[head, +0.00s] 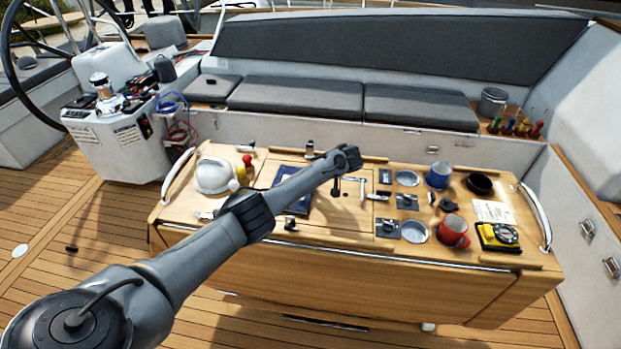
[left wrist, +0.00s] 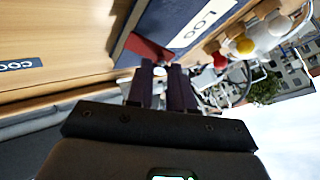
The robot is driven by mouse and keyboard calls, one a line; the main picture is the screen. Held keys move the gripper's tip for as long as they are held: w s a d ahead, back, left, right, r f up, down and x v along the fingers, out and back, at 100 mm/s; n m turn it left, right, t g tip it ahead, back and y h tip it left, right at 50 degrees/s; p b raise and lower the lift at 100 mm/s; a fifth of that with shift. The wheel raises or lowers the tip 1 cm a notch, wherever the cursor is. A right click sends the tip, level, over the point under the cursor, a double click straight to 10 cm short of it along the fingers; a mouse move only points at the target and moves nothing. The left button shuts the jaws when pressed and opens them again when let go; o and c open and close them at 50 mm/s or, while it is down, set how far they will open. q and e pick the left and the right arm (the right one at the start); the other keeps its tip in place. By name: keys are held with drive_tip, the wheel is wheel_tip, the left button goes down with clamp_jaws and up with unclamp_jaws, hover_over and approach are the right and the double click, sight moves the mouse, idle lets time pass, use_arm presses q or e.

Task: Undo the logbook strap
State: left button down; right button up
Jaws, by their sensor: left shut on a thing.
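The dark blue logbook (head: 297,203) lies on the cockpit table, partly hidden by my left arm in the head view. In the left wrist view the logbook (left wrist: 150,17) shows close up, with a white label reading LOG. A red strap (left wrist: 150,50) shows at its edge, beside my fingertips. My left gripper (left wrist: 161,72) is shut, its dark fingers close together at the strap; the exact part held is mostly hidden by the fingers. My right gripper is in neither view.
The wooden table (head: 350,262) also holds a white rounded object (head: 213,176), a blue mug (head: 438,175), a red mug (head: 453,231) and a yellow device (head: 497,236). The steering wheel and pedestal (head: 115,140) stand at left. Grey cushions line the bench behind.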

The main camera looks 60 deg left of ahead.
use_arm(q)
drive_tip(key=shift+w+d, duration=0.1)
idle(0.3)
drive_tip(key=c, duration=1)
unclamp_jaws()
drive_tip(key=v, duration=1)
drive_tip(key=shift+w+d, duration=0.2)
drive_tip(key=shift+d, duration=0.2)
drive_tip(key=shift+r, duration=0.15)
